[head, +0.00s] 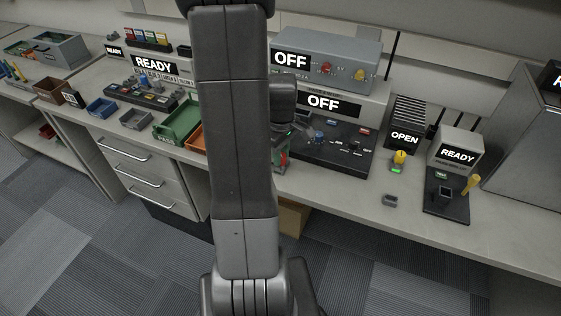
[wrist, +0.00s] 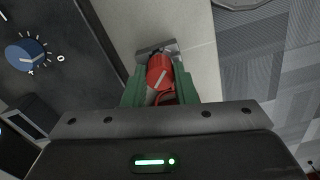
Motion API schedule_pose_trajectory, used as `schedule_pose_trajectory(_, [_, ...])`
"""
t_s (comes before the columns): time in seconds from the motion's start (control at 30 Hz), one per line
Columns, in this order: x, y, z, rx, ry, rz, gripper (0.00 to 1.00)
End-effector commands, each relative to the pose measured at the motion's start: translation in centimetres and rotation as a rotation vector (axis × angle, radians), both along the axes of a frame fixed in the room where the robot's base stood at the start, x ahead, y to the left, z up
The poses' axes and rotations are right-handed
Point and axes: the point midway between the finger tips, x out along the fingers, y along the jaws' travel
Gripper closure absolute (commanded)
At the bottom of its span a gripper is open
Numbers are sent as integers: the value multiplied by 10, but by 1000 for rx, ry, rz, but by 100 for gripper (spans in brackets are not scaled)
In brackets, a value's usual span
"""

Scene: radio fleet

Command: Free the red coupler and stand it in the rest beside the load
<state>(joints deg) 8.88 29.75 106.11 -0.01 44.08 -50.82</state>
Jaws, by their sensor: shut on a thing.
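The red coupler (wrist: 159,72) sits between the green fingers of my gripper (wrist: 158,85) in the wrist view. The gripper is shut on it. A small grey piece (wrist: 157,47) lies at the coupler's far end; I cannot tell whether they touch. In the head view my arm hides most of the gripper, with a bit of red (head: 281,160) showing low beside the black control panel (head: 335,160). The finned load (head: 407,112), over an OPEN sign, stands to the right. A small grey holder (head: 390,200) on the bench before it looks empty.
A yellow coupler (head: 400,157) stands by the OPEN sign. A READY unit (head: 457,150) with a black base is further right. Green (head: 180,122) and other trays lie left. The blue knob (wrist: 25,54) is close left of the gripper in the wrist view.

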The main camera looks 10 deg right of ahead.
Motion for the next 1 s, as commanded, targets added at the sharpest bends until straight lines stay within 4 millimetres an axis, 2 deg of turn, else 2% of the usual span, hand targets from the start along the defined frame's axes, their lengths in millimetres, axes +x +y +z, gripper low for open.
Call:
schedule_pose_trajectory(0.17, [-2, 0, -3, 2, 6, 67, 91])
schedule_pose_trajectory(0.5, [-2, 0, -3, 2, 6, 380, 91])
schedule_pose_trajectory(0.87, [-2, 0, -3, 2, 6, 413, 91])
schedule_pose_trajectory(1.0, [-2, 0, -4, 2, 6, 531, 91])
